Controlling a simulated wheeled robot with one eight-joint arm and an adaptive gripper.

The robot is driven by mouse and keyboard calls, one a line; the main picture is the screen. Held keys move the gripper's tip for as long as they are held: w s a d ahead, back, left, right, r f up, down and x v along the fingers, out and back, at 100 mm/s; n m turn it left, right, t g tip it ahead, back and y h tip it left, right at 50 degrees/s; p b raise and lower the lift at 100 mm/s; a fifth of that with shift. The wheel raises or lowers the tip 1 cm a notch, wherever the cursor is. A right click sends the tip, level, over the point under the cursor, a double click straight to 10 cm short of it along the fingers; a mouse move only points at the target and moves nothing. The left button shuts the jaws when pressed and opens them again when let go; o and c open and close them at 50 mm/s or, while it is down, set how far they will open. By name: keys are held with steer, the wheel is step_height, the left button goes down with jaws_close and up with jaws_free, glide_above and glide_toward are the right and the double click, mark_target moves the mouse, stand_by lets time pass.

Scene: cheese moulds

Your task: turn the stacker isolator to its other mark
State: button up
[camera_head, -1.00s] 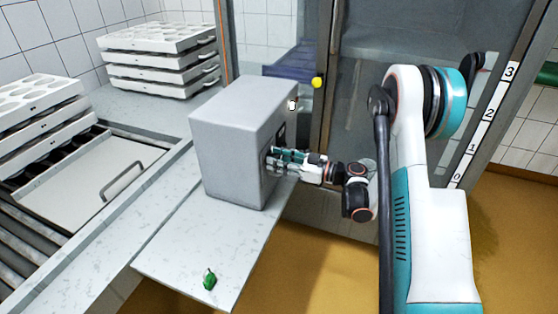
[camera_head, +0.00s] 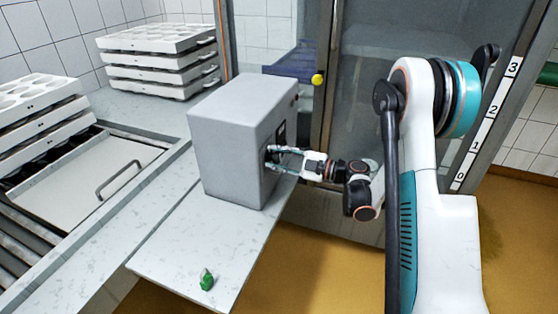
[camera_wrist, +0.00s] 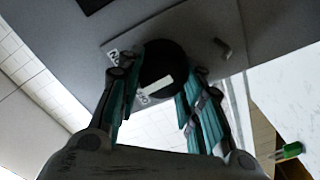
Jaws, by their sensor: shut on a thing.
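The isolator is a dark round knob (camera_wrist: 160,62) with a pale bar across it, on a grey plate in the wrist view. My gripper (camera_wrist: 158,88) is shut on the knob, one teal-padded finger on each side. In the head view my gripper (camera_head: 271,155) reaches from the right to the side face of a grey box (camera_head: 235,130). The knob is hidden there by the fingers.
The box stands on a pale shelf (camera_head: 165,262) with a small green object (camera_head: 207,281) near its front edge. Stacked white mould trays (camera_head: 160,72) stand behind. A lidded bay with a handle (camera_head: 120,180) lies left. A yellow knob (camera_head: 318,79) is on the door frame behind.

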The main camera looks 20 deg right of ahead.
steer(key=n, duration=0.3)
steer(key=shift+w+a+n, duration=0.1)
steer(key=shift+a+n, duration=0.05)
steer(key=shift+n, duration=2.15)
steer(key=o, duration=0.9)
steer(key=shift+o, duration=0.7)
steer(key=shift+w+a+f, duration=0.1)
steer(key=shift+a, duration=0.05)
